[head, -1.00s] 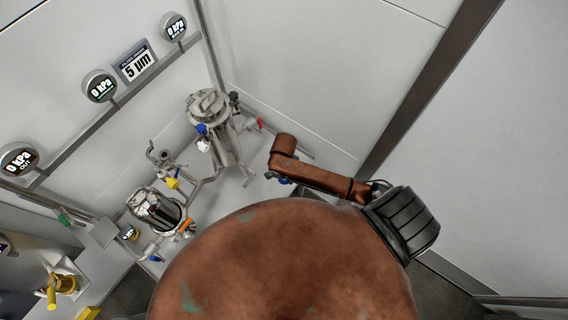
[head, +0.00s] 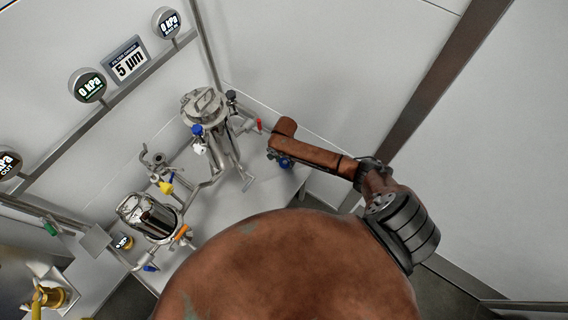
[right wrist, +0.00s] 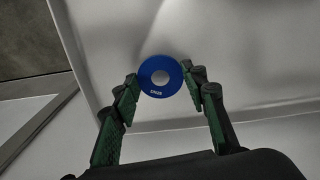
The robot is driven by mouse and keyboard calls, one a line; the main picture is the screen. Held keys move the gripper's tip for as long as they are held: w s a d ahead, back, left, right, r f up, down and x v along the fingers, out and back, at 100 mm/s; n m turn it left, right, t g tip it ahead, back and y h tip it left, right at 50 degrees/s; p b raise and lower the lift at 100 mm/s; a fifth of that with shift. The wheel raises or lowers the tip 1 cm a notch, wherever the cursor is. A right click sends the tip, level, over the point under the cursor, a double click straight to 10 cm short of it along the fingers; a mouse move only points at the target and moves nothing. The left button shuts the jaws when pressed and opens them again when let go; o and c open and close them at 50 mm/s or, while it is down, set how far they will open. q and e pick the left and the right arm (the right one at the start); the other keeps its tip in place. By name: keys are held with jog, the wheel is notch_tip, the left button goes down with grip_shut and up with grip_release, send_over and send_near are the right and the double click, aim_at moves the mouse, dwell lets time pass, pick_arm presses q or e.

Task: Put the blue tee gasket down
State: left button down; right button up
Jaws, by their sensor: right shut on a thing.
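The blue tee gasket (right wrist: 146,76) is a flat blue ring with a pale centre and a small white label. In the right wrist view it sits between the two green-padded fingertips of my right gripper (right wrist: 161,77), which is shut on it. It appears held above a pale grey surface (right wrist: 230,45); how high I cannot tell. In the head view my right gripper (head: 283,161) is small and dark under the end of my brown arm, over the right part of the bench. My left gripper is not in view.
A tall steel filter housing (head: 216,140) with blue and red valve handles stands left of my right gripper. A shorter steel vessel (head: 152,217) stands nearer, with yellow and orange handles around it. Gauges (head: 88,86) line the wall. The bench (head: 262,195) looks bare near the gripper.

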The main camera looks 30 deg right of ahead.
aim_at(285, 162)
jog(key=shift+w+d+f, duration=0.15)
jog(key=shift+w+f, duration=0.1)
jog(key=shift+f, duration=0.1)
notch_tip(285, 162, down, 3)
jog(key=shift+b, duration=0.65)
jog(key=shift+r, duration=0.1)
jog(key=shift+s+f, duration=0.15)
jog(key=shift+f, duration=0.2)
jog(key=shift+s+f, duration=0.1)
jog(key=shift+f, duration=0.1)
jog(key=o, duration=1.3)
jog(key=shift+f, duration=0.3)
